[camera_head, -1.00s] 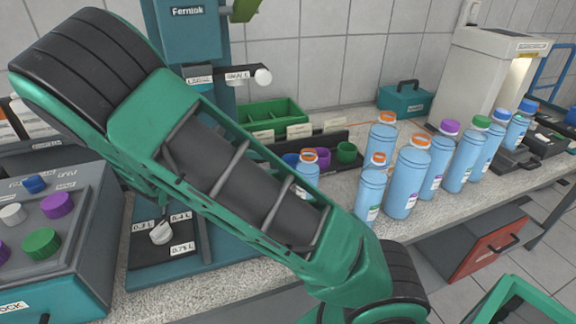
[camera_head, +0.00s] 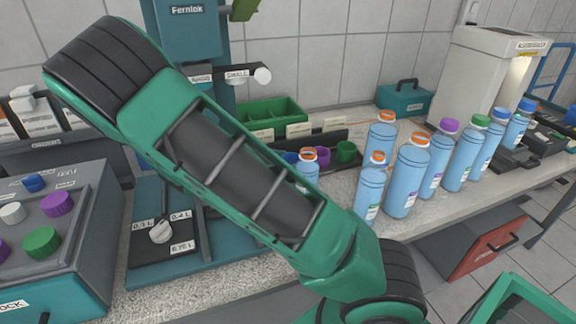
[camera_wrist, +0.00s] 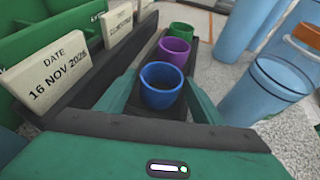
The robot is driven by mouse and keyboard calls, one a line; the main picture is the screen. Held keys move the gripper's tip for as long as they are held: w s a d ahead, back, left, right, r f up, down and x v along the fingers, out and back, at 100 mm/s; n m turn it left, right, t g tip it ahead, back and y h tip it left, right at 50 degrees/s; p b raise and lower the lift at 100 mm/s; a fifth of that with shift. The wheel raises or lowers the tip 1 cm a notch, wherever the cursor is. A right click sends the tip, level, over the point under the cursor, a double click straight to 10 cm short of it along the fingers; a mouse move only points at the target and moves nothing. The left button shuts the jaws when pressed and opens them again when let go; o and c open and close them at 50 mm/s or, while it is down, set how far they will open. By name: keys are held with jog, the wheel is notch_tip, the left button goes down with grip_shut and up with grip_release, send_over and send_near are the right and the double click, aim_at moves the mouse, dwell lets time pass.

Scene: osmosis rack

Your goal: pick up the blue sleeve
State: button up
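The blue sleeve (camera_wrist: 161,87) is an open round cup shape, nearest in a row with a purple sleeve (camera_wrist: 174,50) and a green sleeve (camera_wrist: 181,30) in the wrist view. My gripper (camera_wrist: 162,78) is open, with a green finger on each side of the blue sleeve. I cannot tell whether either finger touches it. In the head view, the blue sleeve (camera_head: 290,157) shows partly behind an orange-ringed bottle (camera_head: 308,172) and my arm. My gripper is hidden there.
A dark rack wall with date labels (camera_wrist: 57,75) runs close along the left of the sleeves. Blue bottles (camera_wrist: 258,90) stand close on the right. A green bin (camera_head: 270,115) is behind. A control box with coloured knobs (camera_head: 90,275) stands at left.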

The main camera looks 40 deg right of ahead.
jog(key=c, duration=0.6)
jog(key=shift+c, duration=0.2)
jog(key=shift+a+r, duration=0.1)
jog(key=shift+r, duration=0.05)
